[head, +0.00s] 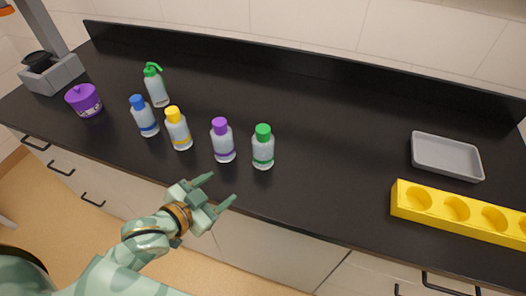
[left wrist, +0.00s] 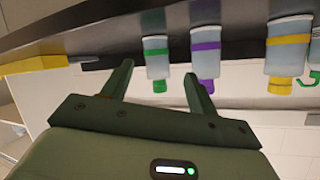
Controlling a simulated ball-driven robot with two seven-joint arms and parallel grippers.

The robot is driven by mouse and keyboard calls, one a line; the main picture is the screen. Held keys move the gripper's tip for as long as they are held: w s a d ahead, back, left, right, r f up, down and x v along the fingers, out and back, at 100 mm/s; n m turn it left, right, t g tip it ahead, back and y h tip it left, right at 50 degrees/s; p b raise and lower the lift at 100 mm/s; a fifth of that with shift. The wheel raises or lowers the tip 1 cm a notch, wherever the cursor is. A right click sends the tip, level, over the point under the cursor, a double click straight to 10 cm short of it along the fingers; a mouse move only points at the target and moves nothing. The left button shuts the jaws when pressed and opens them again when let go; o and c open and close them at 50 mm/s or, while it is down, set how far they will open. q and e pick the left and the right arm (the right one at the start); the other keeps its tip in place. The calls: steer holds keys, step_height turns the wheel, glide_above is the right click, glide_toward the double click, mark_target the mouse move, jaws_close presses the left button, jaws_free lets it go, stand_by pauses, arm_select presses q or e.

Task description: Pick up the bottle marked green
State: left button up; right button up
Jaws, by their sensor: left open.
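The bottle marked green (head: 263,147) stands upright on the black counter, with a green cap and green band, at the right end of a row of bottles. It also shows in the left wrist view (left wrist: 157,60), upside down in the picture, beyond and between my fingers. My left gripper (head: 219,190) is open and empty at the counter's front edge, in front of and left of the green bottle, apart from it. Its fingers also show in the left wrist view (left wrist: 155,84). My right gripper is not in view.
Purple (head: 222,141), yellow (head: 178,130) and blue (head: 144,117) bottles stand left of it. A green-topped spray bottle (head: 157,86) and purple pot (head: 84,101) are farther left. A yellow rack (head: 450,222) and grey tray (head: 446,156) lie right, with clear counter between.

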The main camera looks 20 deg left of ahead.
mark_target(258, 135)
arm_select(q)
steer(key=w+d+r+t+h, duration=0.1)
steer(key=w, duration=0.3)
steer(key=w+d+r+n+t+h, duration=0.1)
steer(key=w+r, duration=0.1)
steer(key=w, duration=0.2)
steer(key=w+d+r+t+h+b, duration=0.1)
steer(key=w+d+h, duration=0.1)
steer(key=w, duration=0.2)
steer(key=shift+w+r+n, duration=0.1)
steer(key=shift+r+n, duration=0.3)
steer(key=b+x, duration=0.1)
steer(key=x, duration=0.4)
steer(key=shift+w+r, duration=0.1)
steer(key=shift+r, duration=0.15)
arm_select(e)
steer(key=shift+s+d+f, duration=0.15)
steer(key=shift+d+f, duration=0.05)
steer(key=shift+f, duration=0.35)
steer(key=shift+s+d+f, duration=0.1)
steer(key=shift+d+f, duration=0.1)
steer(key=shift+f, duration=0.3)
arm_select(q)
jaws_close()
